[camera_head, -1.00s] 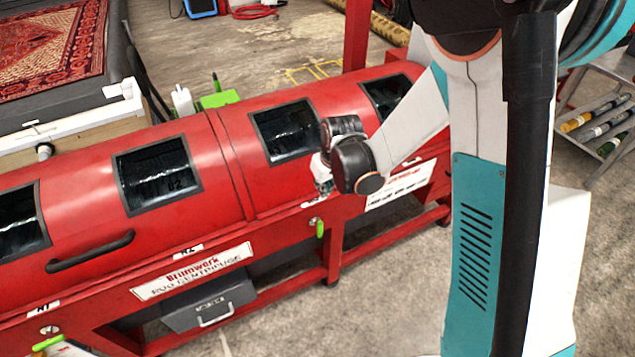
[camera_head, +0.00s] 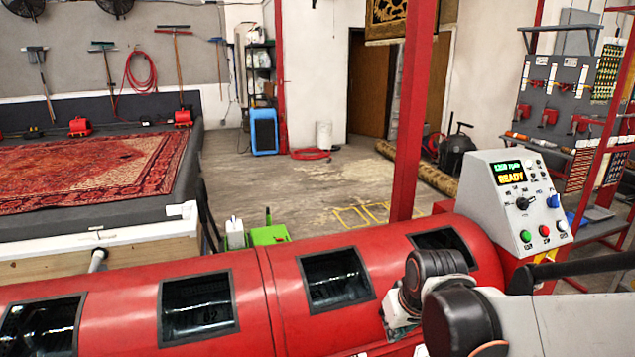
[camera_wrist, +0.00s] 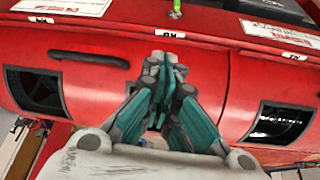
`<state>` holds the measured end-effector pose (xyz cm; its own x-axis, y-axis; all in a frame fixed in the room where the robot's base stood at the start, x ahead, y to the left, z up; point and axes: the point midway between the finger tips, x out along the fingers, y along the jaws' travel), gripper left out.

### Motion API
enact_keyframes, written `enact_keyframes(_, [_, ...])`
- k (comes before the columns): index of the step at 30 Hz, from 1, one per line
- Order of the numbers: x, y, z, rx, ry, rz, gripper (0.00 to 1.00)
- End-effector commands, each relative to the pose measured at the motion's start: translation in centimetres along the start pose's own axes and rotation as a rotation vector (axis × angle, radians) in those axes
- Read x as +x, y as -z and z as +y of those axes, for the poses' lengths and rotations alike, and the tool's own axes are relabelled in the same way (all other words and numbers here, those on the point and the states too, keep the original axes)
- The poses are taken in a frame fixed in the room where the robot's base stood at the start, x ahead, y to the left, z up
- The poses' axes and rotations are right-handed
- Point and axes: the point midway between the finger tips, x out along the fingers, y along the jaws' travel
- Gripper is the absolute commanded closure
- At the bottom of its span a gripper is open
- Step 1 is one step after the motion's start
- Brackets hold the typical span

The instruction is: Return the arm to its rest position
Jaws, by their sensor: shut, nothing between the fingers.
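In the wrist view my gripper (camera_wrist: 165,62) is shut and empty, its teal and grey fingers meeting at the tips. It points at the red rug centrifuge (camera_wrist: 225,65), which appears upside down there. I cannot tell the gap between the fingertips and its red surface. In the head view, my arm reaches in from the lower right, with its wrist in front of the centrifuge (camera_head: 250,300). The fingers are hidden or too unclear to make out there.
A control box (camera_head: 515,205) reading READY stands at the centrifuge's right end. A dark handle (camera_wrist: 88,59) sticks out from the centrifuge, left of my gripper. A patterned rug (camera_head: 90,172) lies on the washing platform at the left. Open floor (camera_head: 310,190) lies behind the centrifuge.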

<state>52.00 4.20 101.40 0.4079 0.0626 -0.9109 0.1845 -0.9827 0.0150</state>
Motion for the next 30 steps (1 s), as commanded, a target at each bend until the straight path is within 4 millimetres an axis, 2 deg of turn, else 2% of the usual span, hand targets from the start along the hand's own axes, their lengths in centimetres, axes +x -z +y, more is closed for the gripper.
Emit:
enact_keyframes(1, [-1.4,-0.7,0.2,0.012,-0.006,0.011,1.0])
enact_keyframes(6, [-5.4,-2.5,0.7,0.049,-0.024,0.053,1.0])
enact_keyframes(15, [-10.7,-6.9,1.2,0.113,-0.054,0.125,1.0])
enact_keyframes(24, [-13.3,-10.6,1.4,0.159,-0.076,0.183,1.0])
enact_keyframes(30, [-13.7,-11.2,1.4,0.169,-0.08,0.194,1.0])
